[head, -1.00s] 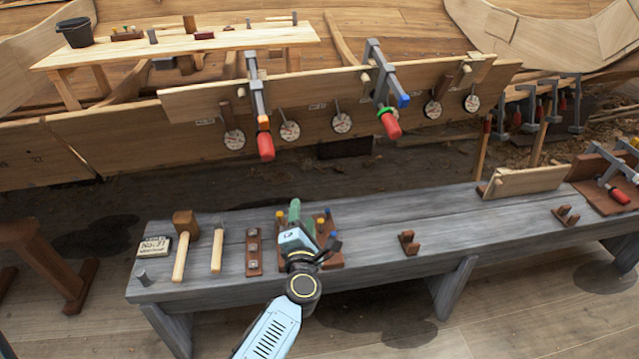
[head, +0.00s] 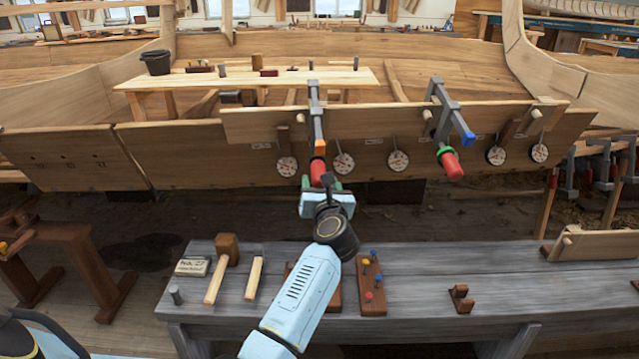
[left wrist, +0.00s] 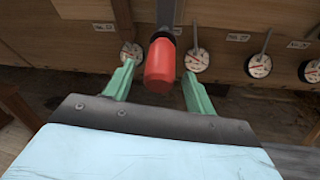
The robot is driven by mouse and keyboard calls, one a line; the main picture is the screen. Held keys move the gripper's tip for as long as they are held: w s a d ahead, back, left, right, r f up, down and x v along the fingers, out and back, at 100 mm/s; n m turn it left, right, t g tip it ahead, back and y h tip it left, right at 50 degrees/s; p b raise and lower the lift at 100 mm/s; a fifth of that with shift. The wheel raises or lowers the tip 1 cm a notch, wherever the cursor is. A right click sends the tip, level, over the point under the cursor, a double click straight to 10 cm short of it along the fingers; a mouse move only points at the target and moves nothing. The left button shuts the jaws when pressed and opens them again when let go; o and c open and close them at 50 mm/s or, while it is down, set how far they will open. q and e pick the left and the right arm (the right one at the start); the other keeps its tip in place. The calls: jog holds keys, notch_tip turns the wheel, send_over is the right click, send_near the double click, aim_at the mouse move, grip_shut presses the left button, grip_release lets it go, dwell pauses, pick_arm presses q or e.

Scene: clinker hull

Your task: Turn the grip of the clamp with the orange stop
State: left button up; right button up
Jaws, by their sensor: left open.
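The clamp with the orange stop (head: 319,147) hangs on the hull plank, its grey bar (head: 315,105) upright. Its red grip (head: 317,172) points down, its lower end hidden behind my left gripper in the head view. My left gripper (head: 325,184) is open just below and in front of that grip. In the left wrist view the red grip (left wrist: 160,66) lies between the two green fingers of the left gripper (left wrist: 157,82), with a gap on each side. A second clamp, with a green ring, blue end and red grip (head: 451,165), hangs to the right. My right gripper is not in view.
Several round white dials (head: 398,161) hang along the plank (head: 370,125) beside the clamps. The bench's middle right is clear.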

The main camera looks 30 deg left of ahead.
pick_arm(q)
jog(key=shift+x, duration=1.45)
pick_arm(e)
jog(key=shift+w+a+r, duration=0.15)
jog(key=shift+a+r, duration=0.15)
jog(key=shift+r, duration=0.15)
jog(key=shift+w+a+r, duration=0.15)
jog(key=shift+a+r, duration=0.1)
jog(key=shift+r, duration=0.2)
pick_arm(q)
jog(key=shift+c, duration=0.3)
jog(key=c, duration=0.9)
